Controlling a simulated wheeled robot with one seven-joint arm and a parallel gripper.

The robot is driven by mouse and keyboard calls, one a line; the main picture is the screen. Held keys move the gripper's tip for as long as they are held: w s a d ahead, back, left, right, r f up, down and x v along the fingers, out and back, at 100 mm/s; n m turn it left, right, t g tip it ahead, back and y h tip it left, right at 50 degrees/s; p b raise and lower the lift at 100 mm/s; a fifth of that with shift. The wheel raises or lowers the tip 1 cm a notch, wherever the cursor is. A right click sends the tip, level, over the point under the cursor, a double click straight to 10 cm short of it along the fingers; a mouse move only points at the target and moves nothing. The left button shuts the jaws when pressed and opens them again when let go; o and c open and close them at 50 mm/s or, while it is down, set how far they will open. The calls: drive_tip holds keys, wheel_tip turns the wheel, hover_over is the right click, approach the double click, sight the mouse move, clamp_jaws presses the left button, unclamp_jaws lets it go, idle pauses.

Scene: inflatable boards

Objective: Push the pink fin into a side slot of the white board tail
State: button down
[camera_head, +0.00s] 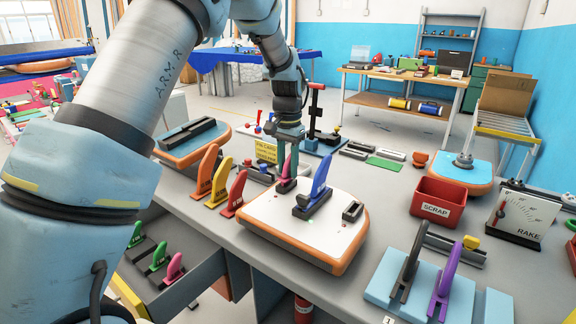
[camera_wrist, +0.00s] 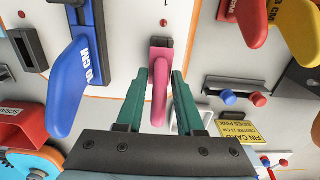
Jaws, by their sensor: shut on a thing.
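The white board tail (camera_head: 270,213) with an orange rim lies on the grey bench. A blue fin (camera_head: 319,178) stands upright in its middle slot; it also shows in the wrist view (camera_wrist: 75,85). My gripper (camera_head: 289,172) is above the left side slot and shut on the pink fin (camera_wrist: 159,95), its green fingers (camera_wrist: 160,76) on either side. The fin's pink base meets the dark side slot (camera_wrist: 165,42); I cannot tell how deep it sits. In the head view my gripper mostly hides the fin. The right side slot (camera_head: 352,211) is empty.
Orange and red fins (camera_head: 218,190) stand left of the board. A yellow card (camera_head: 266,151) stands behind it. A red scrap bin (camera_head: 438,203) is at right, and a light-blue block with grey and purple fins (camera_head: 443,285) is at front right.

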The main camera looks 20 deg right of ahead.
sight(288, 159)
drive_tip(key=shift+f+b, duration=0.3)
drive_tip(key=shift+f, duration=0.45)
drive_tip(key=shift+c, duration=2.3)
unclamp_jaws()
drive_tip(key=shift+r, duration=0.1)
wheel_tip(288, 159, up, 11)
drive_tip(key=shift+f+b, duration=0.1)
drive_tip(key=shift+b, duration=1.05)
drive_tip(key=a+f+n, duration=0.2)
drive_tip(key=a+n, duration=0.1)
drive_tip(key=a, duration=0.8)
drive_tip(key=a+f+n, duration=0.3)
drive_tip(key=a, duration=0.8)
drive_tip(key=s+a+f+n, duration=0.2)
drive_tip(key=s+a, duration=0.3)
drive_tip(key=a, duration=0.2)
drive_tip(key=s+a+f+n+t, duration=0.1)
drive_tip(key=s+a+f+n, duration=0.1)
drive_tip(key=s+a, duration=0.4)
drive_tip(key=shift+s+a+f+n+t, duration=0.25)
drive_tip(key=shift+a+n, duration=0.25)
drive_tip(key=shift+a, duration=0.65)
